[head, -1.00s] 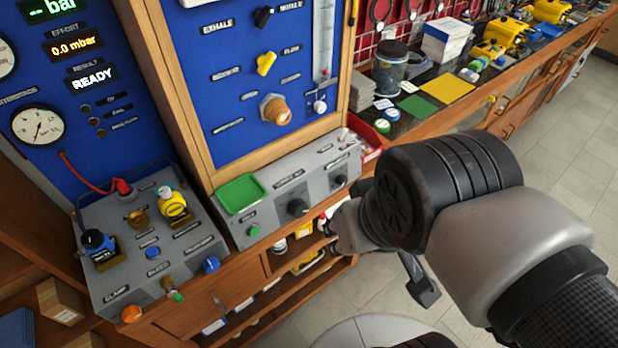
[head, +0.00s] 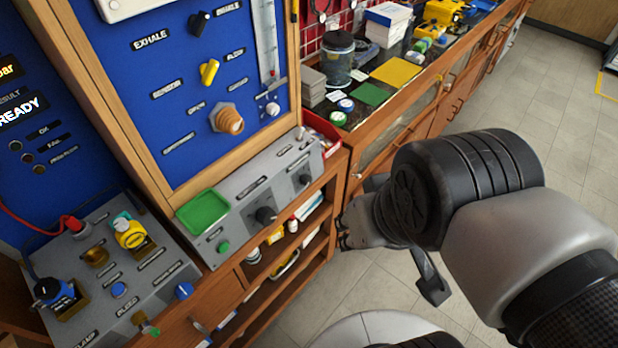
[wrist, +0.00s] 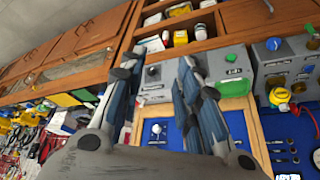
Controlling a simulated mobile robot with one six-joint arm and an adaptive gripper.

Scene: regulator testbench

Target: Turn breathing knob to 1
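The blue panel (head: 165,105) carries a black selector knob (head: 199,22) between the EXHALE label and another label, near the top of the head view. A yellow knob (head: 208,72) sits below it. I cannot read a "breathing" label or a "1" mark. My gripper (wrist: 160,58) is open and empty in the wrist view, its two fingers apart. In the head view it is partly hidden by my wrist, to the right of the grey bench box (head: 225,245), touching no knob. A black knob (wrist: 152,73) on that box shows between the fingers.
The grey box has two black knobs (head: 265,215), a green button and a green tray (head: 203,212). Another grey box with regulators (head: 128,232) stands at left. A brass fitting (head: 228,119) sticks out of the panel. Floor (head: 490,110) is clear at right.

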